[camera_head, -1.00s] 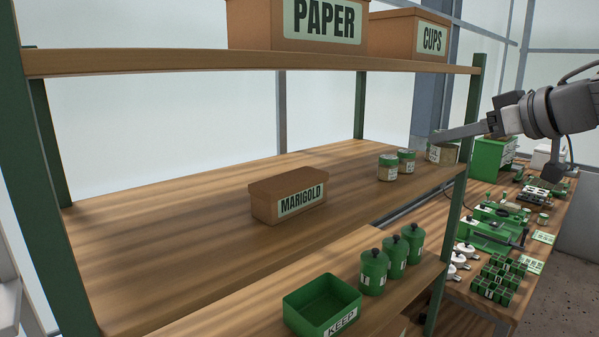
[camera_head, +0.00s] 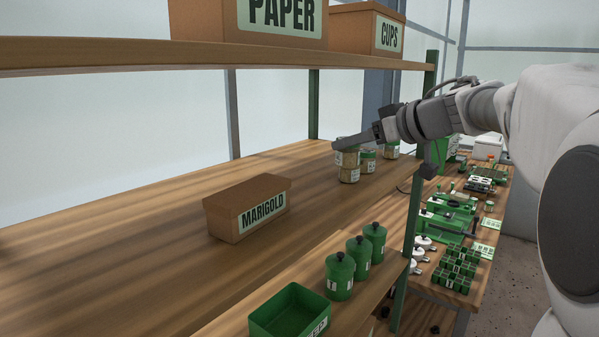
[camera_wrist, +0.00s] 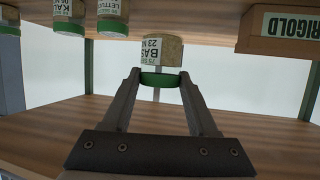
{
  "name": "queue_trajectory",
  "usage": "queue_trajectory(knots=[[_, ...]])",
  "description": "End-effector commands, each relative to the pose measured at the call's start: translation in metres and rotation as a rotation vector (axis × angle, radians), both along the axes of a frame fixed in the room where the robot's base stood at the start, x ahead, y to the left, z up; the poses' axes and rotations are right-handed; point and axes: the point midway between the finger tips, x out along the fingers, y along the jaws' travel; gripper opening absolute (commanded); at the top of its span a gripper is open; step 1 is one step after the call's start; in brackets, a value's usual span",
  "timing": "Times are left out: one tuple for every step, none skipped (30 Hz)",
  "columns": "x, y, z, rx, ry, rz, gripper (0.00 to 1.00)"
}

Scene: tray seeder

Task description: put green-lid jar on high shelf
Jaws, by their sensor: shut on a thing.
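The green-lid jar (camera_wrist: 163,52) is in my gripper (camera_wrist: 160,76), whose fingers close on its green lid from both sides. Its label begins "BAS" in the wrist view, which is upside down. In the head view my gripper (camera_head: 347,143) is over the middle shelf (camera_head: 130,262), and the held jar (camera_head: 347,158) overlaps a standing jar (camera_head: 349,176) there. The high shelf (camera_head: 130,55) runs above my gripper. Whether the held jar touches anything is unclear.
Other jars (camera_head: 368,164) (camera_head: 391,151) stand on the middle shelf. A MARIGOLD box (camera_head: 232,222) is left of them. PAPER (camera_head: 200,20) and CUPS (camera_head: 350,28) boxes stand on the high shelf. A green post (camera_head: 405,270) is at right. The middle shelf's left part is clear.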

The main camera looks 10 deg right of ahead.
Motion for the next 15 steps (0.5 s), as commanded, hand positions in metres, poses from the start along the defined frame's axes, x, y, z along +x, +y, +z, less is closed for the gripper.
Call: queue_trajectory(knots=[[0.009, 0.008, -0.008, 0.001, 0.002, 0.003, 0.01], [0.013, 0.012, -0.012, 0.001, 0.002, 0.004, 0.01], [0.018, 0.016, -0.015, 0.001, 0.001, 0.003, 0.01], [0.022, 0.019, -0.018, 0.001, 0.0, 0.002, 0.01], [0.025, 0.021, -0.02, 0.0, 0.0, 0.001, 0.01], [0.029, 0.024, -0.023, 0.001, 0.0, 0.002, 0.01], [0.03, 0.026, -0.024, 0.0, 0.0, 0.001, 0.01], [0.032, 0.027, -0.025, 0.0, -0.001, 0.0, 0.01], [0.033, 0.028, -0.026, 0.0, -0.001, 0.0, 0.01], [0.034, 0.028, -0.027, 0.0, -0.001, -0.001, 0.01], [0.034, 0.028, -0.029, 0.0, -0.001, -0.001, 0.01], [0.034, 0.028, -0.032, 0.001, -0.001, -0.001, 0.01], [0.034, 0.028, -0.036, 0.001, -0.001, -0.001, 0.01], [0.034, 0.028, -0.04, 0.001, 0.001, 0.0, 0.01], [0.034, 0.028, -0.047, 0.002, 0.002, -0.001, 0.01]])
